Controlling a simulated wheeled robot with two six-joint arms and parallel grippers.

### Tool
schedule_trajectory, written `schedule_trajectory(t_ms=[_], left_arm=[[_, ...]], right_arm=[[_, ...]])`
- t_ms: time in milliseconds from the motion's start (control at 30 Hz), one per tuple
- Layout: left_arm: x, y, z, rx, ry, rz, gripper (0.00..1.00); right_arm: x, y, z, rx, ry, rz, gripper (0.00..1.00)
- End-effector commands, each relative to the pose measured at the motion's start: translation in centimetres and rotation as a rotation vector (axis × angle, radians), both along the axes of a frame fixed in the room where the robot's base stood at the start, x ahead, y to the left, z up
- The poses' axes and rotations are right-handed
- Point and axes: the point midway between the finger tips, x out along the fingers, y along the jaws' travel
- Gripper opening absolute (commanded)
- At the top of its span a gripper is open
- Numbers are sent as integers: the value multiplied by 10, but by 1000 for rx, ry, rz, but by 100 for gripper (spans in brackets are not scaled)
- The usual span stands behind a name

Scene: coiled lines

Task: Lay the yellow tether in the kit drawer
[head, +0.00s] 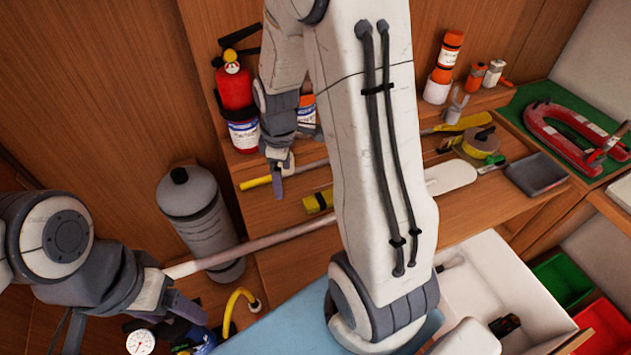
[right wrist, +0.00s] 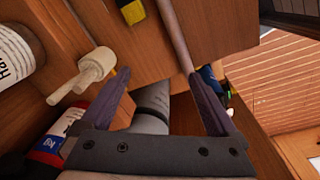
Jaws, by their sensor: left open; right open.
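A yellow coil (head: 481,143), which looks like the tether, lies on the wooden bench at the upper right. The white open drawer (head: 485,278), which seems to be the kit drawer, is at the lower right, partly hidden by my arm. My right gripper (head: 279,188) is open and empty above the left part of the bench, away from the coil. In the right wrist view its fingers (right wrist: 160,75) are spread with nothing between them. My left gripper (head: 170,290) is open at the lower left, close to the end of a long pole; I cannot tell whether they touch.
A paddle (head: 452,178), a dark tray (head: 537,174) and a red horseshoe-shaped item (head: 560,128) lie on or near the bench. A fire extinguisher (head: 234,90) and grey cylinder (head: 198,215) stand left. The drawer holds a small dark item (head: 504,325). Green and red bins (head: 562,278) stand right.

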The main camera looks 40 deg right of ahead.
Motion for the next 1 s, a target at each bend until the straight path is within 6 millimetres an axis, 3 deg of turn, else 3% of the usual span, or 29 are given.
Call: schedule_trajectory(t_ms=[33,100,200,300,500,800,1000], left_arm=[[0,0,8,0,0,0,72],[0,0,9,0,0,0,72],[0,0,9,0,0,0,72],[0,0,9,1,1,0,72],[0,0,12,1,1,0,72],[0,0,24,0,0,-2,72],[0,0,31,0,0,-3,72]], right_arm=[[5,-40,-13,-9,18,34,95],[9,-75,-33,-19,33,143,95],[10,-110,-56,-23,54,295,95],[8,-132,-73,-19,70,412,95],[5,-147,-92,-12,82,517,95],[6,-146,-132,-12,83,523,95],[7,-145,-143,-14,82,523,95]])
